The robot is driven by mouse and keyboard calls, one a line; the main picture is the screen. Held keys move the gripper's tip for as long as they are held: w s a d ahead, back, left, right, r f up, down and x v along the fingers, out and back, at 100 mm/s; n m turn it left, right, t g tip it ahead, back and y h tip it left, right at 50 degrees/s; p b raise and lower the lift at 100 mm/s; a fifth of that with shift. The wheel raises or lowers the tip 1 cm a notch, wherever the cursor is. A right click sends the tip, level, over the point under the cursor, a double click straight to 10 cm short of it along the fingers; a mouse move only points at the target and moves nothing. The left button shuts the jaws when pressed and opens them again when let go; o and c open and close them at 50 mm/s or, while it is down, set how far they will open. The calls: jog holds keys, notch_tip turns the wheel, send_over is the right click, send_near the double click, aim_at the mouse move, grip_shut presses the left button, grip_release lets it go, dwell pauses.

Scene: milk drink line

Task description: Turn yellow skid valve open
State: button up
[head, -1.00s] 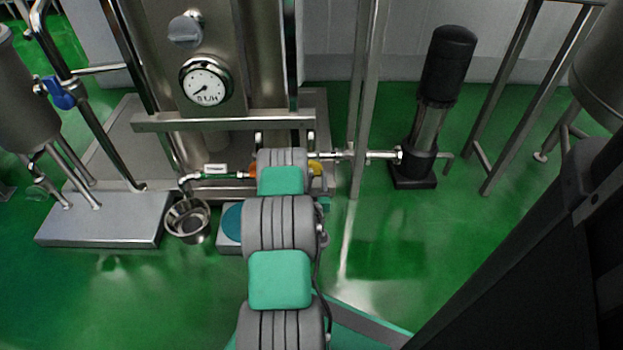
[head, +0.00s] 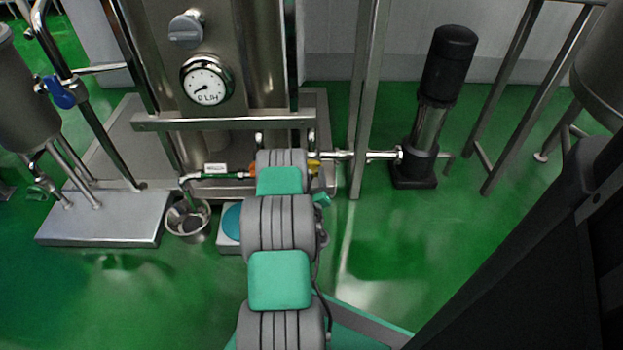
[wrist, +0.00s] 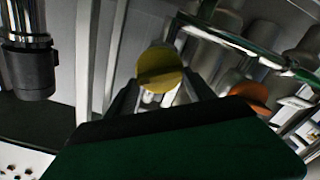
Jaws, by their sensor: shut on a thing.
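The yellow valve handle (wrist: 159,69) shows in the wrist view as a rounded yellow piece between my fingers. My gripper (wrist: 155,92) is shut on it, with one dark finger on each side. In the head view only a small yellow part (head: 314,163) shows at the right of my arm, on the pipe line at the skid's foot. My arm hides the rest of the valve and my gripper there. I cannot tell the valve's exact angle.
An orange part (wrist: 249,93) sits close by on the piping in the wrist view. A black pump (head: 430,110) stands at the right on the pipe line. A metal bucket (head: 188,220) and a gauge (head: 207,81) are left of my arm. Green floor is clear at front left.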

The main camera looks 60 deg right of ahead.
jog(key=n, duration=0.5)
jog(key=shift+f+n+b, duration=0.15)
jog(key=shift+n+b, duration=0.15)
jog(key=shift+b, duration=0.05)
jog(key=n, duration=0.5)
jog(key=shift+f+n+b, duration=0.1)
jog(key=shift+n+b, duration=0.2)
jog(key=shift+n, duration=0.1)
jog(key=o, duration=1.4)
jog(key=shift+w, duration=0.1)
jog(key=shift+a, duration=0.1)
